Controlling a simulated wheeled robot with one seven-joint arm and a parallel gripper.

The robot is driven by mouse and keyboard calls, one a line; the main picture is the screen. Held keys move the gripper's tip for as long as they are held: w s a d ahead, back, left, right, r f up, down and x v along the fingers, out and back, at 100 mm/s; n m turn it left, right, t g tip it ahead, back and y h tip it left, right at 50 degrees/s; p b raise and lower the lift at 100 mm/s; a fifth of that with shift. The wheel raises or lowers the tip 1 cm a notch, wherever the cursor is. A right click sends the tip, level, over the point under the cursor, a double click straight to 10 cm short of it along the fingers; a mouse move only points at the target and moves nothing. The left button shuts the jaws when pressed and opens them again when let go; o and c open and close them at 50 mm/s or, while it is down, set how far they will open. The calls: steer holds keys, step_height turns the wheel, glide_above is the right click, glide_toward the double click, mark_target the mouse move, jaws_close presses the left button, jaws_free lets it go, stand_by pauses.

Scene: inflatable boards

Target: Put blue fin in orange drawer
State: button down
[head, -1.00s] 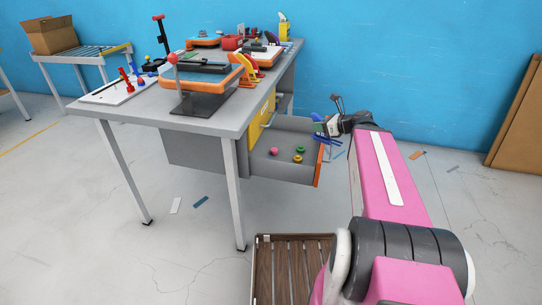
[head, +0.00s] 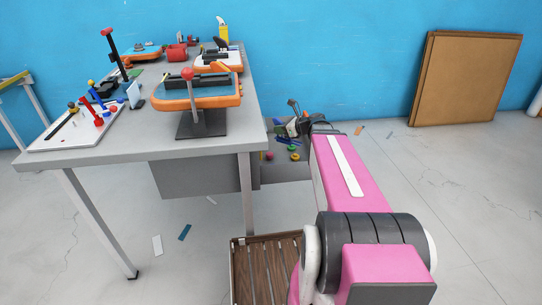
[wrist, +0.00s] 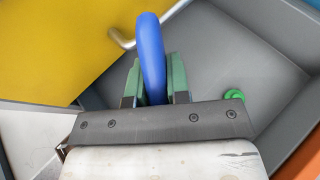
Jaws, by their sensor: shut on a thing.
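The blue fin (wrist: 150,50) stands upright between the green-padded fingers of my gripper (wrist: 154,85) in the wrist view. My gripper is shut on it. The open drawer (wrist: 255,65) lies below and around it, with a grey inside and an orange front (wrist: 303,155) at the lower right corner. In the head view my gripper (head: 290,127) is small and over the drawer (head: 285,173), which is partly hidden by the desk and my arm. The fin is hard to make out there.
A yellow drawer front (wrist: 60,40) with a metal handle (wrist: 122,40) is close on the left. A green piece (wrist: 234,97) lies in the open drawer. The grey desk (head: 140,150) stands left. A brown slatted crate (head: 240,270) is on the floor near my base.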

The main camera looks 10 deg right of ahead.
steer(key=w+a+f+m+t+h, duration=0.1)
steer(key=w+f, duration=0.1)
steer(key=w, duration=1.8)
glide_above(270, 140)
step_height(270, 140, down, 10)
steer(key=shift+w+d+r, duration=0.1)
steer(key=shift+w+d, duration=0.05)
steer(key=c, duration=1.1)
jaws_free()
steer(key=shift+d+r, duration=0.1)
steer(key=v, duration=1.1)
steer(key=shift+s+d, duration=0.15)
steer(key=shift+s, duration=0.3)
